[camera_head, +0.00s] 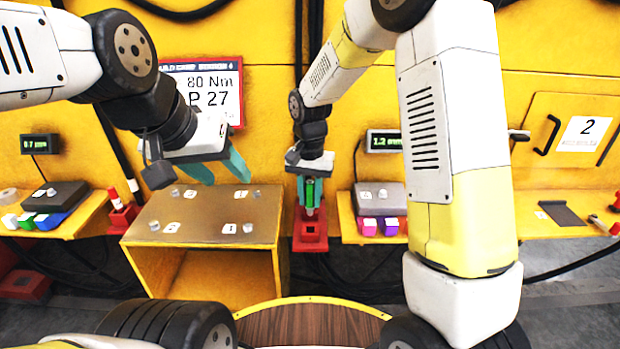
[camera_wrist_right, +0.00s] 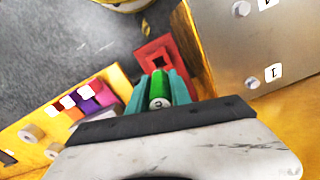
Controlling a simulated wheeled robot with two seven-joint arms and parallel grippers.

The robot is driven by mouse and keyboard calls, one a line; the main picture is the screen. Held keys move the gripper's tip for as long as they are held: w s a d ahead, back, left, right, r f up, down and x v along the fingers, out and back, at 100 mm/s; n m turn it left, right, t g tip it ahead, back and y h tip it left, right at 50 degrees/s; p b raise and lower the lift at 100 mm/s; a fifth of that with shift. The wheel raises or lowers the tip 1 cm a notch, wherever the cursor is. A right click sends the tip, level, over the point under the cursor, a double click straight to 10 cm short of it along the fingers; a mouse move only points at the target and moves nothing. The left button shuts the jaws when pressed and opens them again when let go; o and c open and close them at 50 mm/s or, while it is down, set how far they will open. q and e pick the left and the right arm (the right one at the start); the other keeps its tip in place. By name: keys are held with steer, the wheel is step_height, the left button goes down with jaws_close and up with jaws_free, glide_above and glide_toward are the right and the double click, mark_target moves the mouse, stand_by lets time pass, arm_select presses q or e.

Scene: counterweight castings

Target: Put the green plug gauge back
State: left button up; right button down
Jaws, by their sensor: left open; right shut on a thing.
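The green plug gauge (camera_head: 310,193) is upright between the teal fingers of my right gripper (camera_head: 309,186). It also shows in the right wrist view (camera_wrist_right: 160,91), gripped, with a numbered end facing the camera. A red holder (camera_head: 310,232) with a dark socket stands right below it in the head view. The holder also shows past the fingers in the wrist view (camera_wrist_right: 155,50). The gauge's grey lower end is close above the socket; I cannot tell if its tip is inside. My left gripper (camera_head: 222,172) is open and empty above the brown-topped stand.
The brown-topped yellow stand (camera_head: 205,215) carries small grey pieces beside number labels, left of the holder. Pink and purple blocks (camera_head: 367,227) sit on the right shelf.

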mark_target(310, 182)
steer(key=shift+f, duration=0.5)
steer(key=shift+f, duration=0.35)
steer(key=shift+f, duration=2.6)
steer(key=shift+f, duration=0.6)
steer(key=c, duration=1.1)
jaws_free()
step_height(310, 182, up, 14)
steer(key=shift+r, duration=0.4)
